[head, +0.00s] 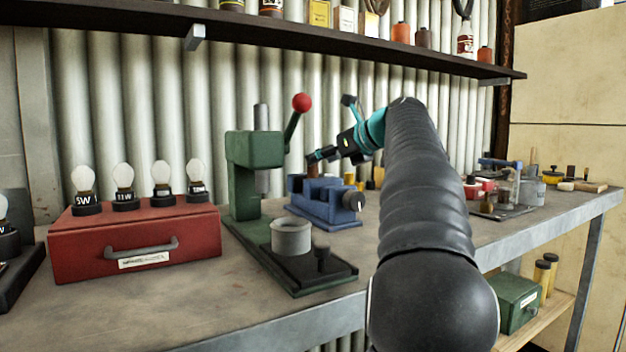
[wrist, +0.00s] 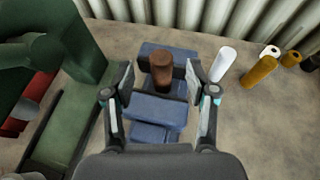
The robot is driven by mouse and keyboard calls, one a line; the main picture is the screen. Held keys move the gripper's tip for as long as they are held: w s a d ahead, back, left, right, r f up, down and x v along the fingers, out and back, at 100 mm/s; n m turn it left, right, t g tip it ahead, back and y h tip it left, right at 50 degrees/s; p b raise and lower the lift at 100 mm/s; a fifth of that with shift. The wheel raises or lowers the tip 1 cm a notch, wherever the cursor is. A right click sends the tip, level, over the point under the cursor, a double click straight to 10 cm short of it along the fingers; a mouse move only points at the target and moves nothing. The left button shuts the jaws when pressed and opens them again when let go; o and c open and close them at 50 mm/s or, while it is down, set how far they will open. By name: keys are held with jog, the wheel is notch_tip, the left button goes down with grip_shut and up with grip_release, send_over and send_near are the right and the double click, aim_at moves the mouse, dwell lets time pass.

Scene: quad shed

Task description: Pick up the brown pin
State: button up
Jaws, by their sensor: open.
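The brown pin (wrist: 161,76) stands upright at the blue vise (wrist: 155,108), between its jaws or just at them; I cannot tell which. In the head view the pin (head: 312,171) shows as a small brown top above the blue vise (head: 325,204). My gripper (wrist: 163,85) is open, with one finger on each side of the pin and a gap on both sides. In the head view my gripper (head: 318,156) is at the vise, by the pin's top, partly hidden by its own links.
A green press (head: 255,165) with a red-knobbed lever stands left of the vise. A red box (head: 135,240) carrying several bulbs is further left. White (wrist: 224,64) and yellow (wrist: 259,74) cylinders stand right of my gripper. A shelf (head: 300,42) runs above the bench.

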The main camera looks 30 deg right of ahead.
jog(key=x, duration=0.4)
jog(key=shift+w, duration=0.3)
grip_shut()
jog(key=shift+s+r, duration=0.1)
jog(key=shift+s+r, duration=0.15)
jog(key=shift+r, duration=0.3)
notch_tip(320, 180, up, 6)
jog(key=p, duration=0.3)
jog(key=shift+p, duration=0.4)
jog(key=s+a+b, duration=0.1)
jog(key=s+b, duration=0.1)
jog(key=s, duration=1.7)
jog(key=shift+s, duration=0.3)
